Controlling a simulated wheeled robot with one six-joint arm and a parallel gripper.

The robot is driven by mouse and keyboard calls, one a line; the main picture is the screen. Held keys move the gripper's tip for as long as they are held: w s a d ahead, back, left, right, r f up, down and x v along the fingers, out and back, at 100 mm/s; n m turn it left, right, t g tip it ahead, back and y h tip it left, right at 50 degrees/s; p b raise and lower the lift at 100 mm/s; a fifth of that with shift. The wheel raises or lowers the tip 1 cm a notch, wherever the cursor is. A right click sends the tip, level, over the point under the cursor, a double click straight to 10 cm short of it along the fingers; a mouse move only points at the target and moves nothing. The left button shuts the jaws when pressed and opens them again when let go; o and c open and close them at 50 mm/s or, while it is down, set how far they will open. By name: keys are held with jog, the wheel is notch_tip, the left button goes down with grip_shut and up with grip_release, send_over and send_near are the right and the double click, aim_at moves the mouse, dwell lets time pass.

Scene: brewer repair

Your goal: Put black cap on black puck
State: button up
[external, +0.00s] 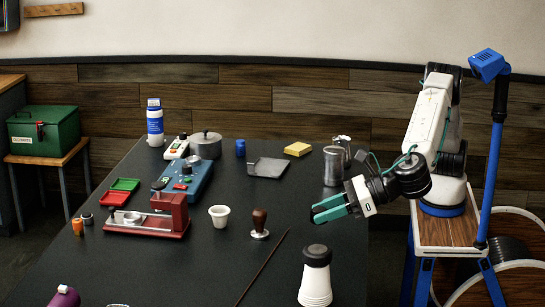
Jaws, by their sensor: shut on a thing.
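My gripper (318,211), with teal fingers, is held above the right part of the dark table, beyond and above the stack of white cups. It is shut on a small dark thing at the fingertips, which looks like the black cap; the fingers hide most of it. A small dark cylinder (87,219) stands at the table's left side, far from my gripper. It may be the black puck, but it is too small to tell.
White cups with a black top (316,283) stand near the front. A tamper (260,224), a white cup (219,216) and a red device (171,213) stand left of my gripper. A metal canister (333,166) is behind it. A thin dark rod (262,267) lies across open table.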

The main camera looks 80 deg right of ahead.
aim_at(327, 254)
notch_tip(327, 254, down, 7)
jog(key=shift+f, duration=0.1)
dwell(0.4)
jog(key=o, duration=1)
jog(key=shift+f, duration=0.1)
jog(key=shift+o, duration=0.2)
